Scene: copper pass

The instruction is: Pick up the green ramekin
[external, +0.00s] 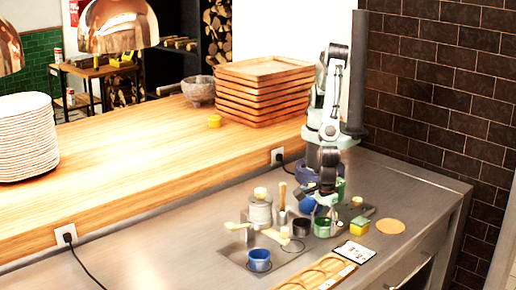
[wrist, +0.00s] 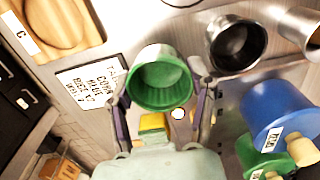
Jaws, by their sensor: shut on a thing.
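The green ramekin (wrist: 160,82) sits between the two fingers of my gripper (wrist: 161,90) in the wrist view, with its open mouth facing the camera. The fingers are shut on it, one at each side. In the external view the green ramekin (external: 322,229) is low over the steel counter, just below my gripper (external: 323,212). I cannot tell whether its base touches the counter.
A dark metal cup (wrist: 236,45) and a blue container (wrist: 280,108) are close by. A printed card (external: 355,252), a wooden tray (external: 312,276) and a blue ramekin (external: 259,260) lie in front. A yellow block (wrist: 153,124) is near my gripper. A round wooden disc (external: 390,227) lies right.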

